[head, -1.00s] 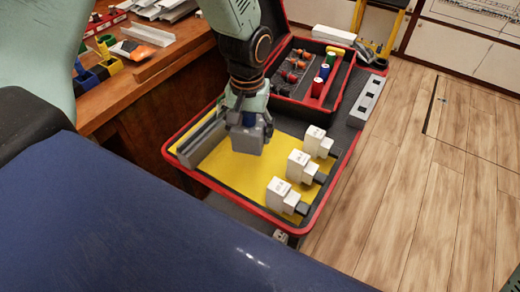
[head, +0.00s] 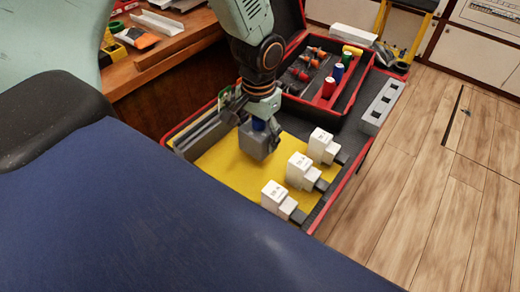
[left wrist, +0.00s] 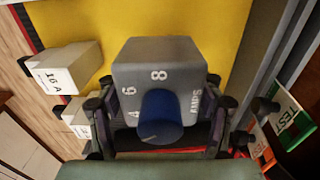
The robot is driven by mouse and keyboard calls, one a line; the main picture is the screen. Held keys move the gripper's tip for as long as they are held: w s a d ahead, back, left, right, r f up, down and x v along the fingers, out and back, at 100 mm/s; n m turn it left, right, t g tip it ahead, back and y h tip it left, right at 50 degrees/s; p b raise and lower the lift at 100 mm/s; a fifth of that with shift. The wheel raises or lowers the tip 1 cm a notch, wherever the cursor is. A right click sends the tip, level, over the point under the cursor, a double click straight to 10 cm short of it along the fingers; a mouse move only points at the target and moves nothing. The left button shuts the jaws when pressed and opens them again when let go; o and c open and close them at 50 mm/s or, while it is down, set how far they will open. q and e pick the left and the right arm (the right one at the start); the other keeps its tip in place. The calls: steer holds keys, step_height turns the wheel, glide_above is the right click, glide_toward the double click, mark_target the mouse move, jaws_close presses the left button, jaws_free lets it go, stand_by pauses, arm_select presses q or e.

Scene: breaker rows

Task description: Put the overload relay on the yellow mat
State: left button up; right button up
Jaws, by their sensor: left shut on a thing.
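The overload relay (left wrist: 165,70) is a grey block with a blue dial and the printed marks 4, 6, 8 and AMPS. My left gripper (head: 260,118) is shut on it, with a finger on either side in the left wrist view. In the head view the relay (head: 258,143) is over the back part of the yellow mat (head: 235,175). I cannot tell whether its underside touches the mat or is just above it. The mat also shows beyond the relay in the left wrist view (left wrist: 205,20). My right gripper is not in view.
Three white breakers (head: 274,194) stand in a row along the mat's right side. Grey rails (head: 200,135) lie at the left edge of the red-rimmed case. A toolbox section with red, blue and green cylinders (head: 329,87) is behind. Bare mat lies left of the breakers.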

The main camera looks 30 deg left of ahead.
arm_select(q)
step_height(320, 180, down, 4)
steer(key=shift+s+r+b, duration=0.1)
steer(key=shift+s+b, duration=0.05)
steer(key=shift+b, duration=0.75)
steer(key=shift+f, duration=0.3)
steer(key=shift+w, duration=0.25)
steer(key=shift+s, duration=0.15)
steer(key=o, duration=1.6)
steer(key=shift+f, duration=0.1)
steer(key=shift+c, duration=0.2)
step_height(320, 180, up, 12)
steer(key=p, duration=0.5)
steer(key=shift+r, duration=0.2)
